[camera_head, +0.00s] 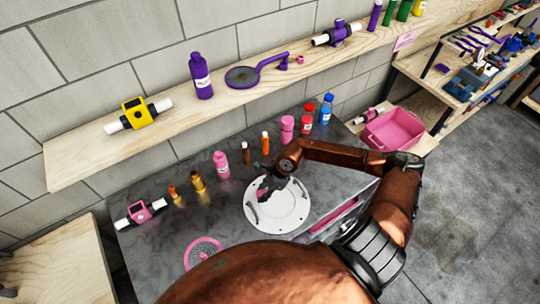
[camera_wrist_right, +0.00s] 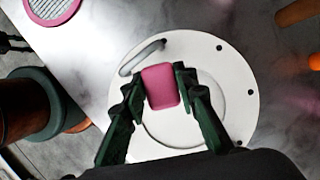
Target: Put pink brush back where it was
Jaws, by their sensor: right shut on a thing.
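My right gripper (camera_head: 270,188) is over the white round plate (camera_head: 283,216) on the grey table. In the right wrist view its two dark fingers (camera_wrist_right: 162,88) are closed on the sides of a pink block-like thing, which I take for the pink brush (camera_wrist_right: 160,87). Only its rounded pink end shows there; bristles are not visible. In the head view the brush is mostly hidden by the gripper. The plate also shows behind it in the right wrist view (camera_wrist_right: 225,85); I cannot tell whether the brush touches it. My left gripper is not in view.
A pink bottle (camera_head: 221,166), a pink container (camera_head: 287,129), and red (camera_head: 307,119) and blue (camera_head: 326,109) bottles line the table's back. A pink round mesh (camera_head: 203,252) lies at the front. A wooden shelf (camera_head: 105,152) runs behind. A pink crate (camera_head: 392,130) stands at the right.

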